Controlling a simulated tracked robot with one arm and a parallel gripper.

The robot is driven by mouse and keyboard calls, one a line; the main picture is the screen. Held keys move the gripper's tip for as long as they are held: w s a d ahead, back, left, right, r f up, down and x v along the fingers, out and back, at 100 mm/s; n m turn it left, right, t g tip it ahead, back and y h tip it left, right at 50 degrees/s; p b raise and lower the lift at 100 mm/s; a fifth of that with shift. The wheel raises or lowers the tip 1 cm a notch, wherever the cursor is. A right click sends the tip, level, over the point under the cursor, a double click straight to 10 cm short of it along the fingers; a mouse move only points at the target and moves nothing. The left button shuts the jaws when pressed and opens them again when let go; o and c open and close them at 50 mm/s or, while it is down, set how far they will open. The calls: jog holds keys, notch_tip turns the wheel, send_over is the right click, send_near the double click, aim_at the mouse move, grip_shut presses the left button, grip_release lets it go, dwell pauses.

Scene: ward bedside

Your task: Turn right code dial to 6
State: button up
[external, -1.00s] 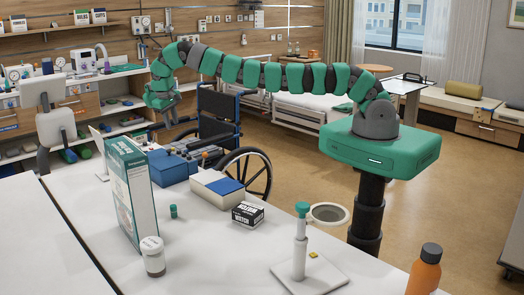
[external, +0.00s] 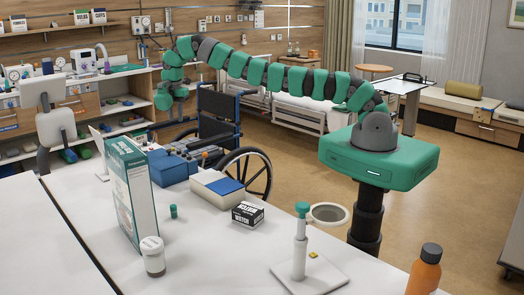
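No code dial can be made out in the external view, and its numbers are too small or hidden to read. A blue case (external: 173,170) with small fittings on top stands at the back of the white table (external: 215,250). I cannot tell whether the dial is on it. My green, segmented arm reaches left from its base across the back of the scene and bends down at its far end. My gripper (external: 150,132) is small and dark there, above and left of the blue case. Whether its fingers are open or shut cannot be seen.
A tall green-and-white box (external: 131,195) stands left of the case. A white-and-blue box (external: 217,188), a black-and-white carton (external: 248,214), a white jar (external: 152,257) and an orange bottle (external: 425,270) stand on the table. A wheelchair (external: 220,130) is behind it.

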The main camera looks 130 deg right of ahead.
jog(key=b, duration=0.4)
send_over(179, 151)
notch_tip(179, 151, down, 6)
jog(key=shift+n, duration=0.3)
jog(key=shift+d+f+p, duration=0.15)
jog(key=shift+f+p, duration=0.45)
jog(key=shift+f, duration=3.3)
grip_shut()
